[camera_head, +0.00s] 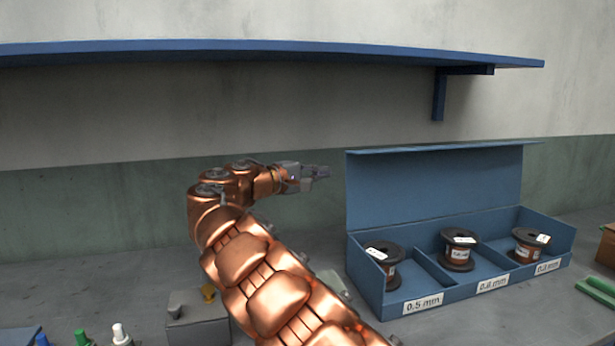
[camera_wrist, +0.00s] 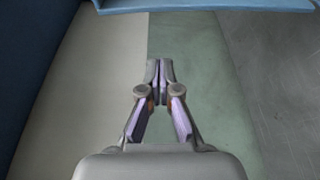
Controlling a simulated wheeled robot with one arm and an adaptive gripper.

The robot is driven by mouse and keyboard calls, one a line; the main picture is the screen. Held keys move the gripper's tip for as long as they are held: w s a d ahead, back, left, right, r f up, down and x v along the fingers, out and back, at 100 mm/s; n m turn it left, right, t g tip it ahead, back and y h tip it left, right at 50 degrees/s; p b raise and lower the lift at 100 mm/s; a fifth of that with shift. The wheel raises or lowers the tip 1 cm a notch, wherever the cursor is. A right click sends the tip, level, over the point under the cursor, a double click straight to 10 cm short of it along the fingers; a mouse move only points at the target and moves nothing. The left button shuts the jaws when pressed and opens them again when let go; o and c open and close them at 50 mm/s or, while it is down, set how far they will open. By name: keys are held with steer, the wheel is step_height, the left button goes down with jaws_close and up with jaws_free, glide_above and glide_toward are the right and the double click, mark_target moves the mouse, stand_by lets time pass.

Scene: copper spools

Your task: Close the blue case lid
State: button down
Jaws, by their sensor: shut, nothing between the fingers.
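The blue case (camera_head: 452,288) stands on the workbench at the right in the head view. Its lid (camera_head: 433,188) is open and stands about upright along the back of the case. Three compartments each hold a dark-flanged copper spool: left (camera_head: 383,262), middle (camera_head: 458,250) and right (camera_head: 529,243). My gripper (camera_head: 324,171) is shut and empty, just left of the lid's upper left corner and apart from it in the picture. In the wrist view my gripper (camera_wrist: 159,66) has its fingertips together, and a light blue edge crosses the top.
A blue wall shelf (camera_head: 270,46) with a bracket (camera_head: 439,95) hangs above. A grey block (camera_head: 197,318) and small coloured items (camera_head: 82,338) are at the front left. Green sticks (camera_head: 597,291) and a brown box (camera_head: 607,246) lie right of the case.

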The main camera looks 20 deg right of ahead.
steer(key=shift+s+d+r+b, duration=0.1)
steer(key=shift+s+d+b, duration=0.1)
steer(key=shift+s+d, duration=0.55)
steer(key=shift+s+d+r+b, duration=0.15)
steer(key=shift+s+d, duration=0.3)
steer(key=shift+s, duration=0.5)
steer(key=shift+s+d+f, duration=0.1)
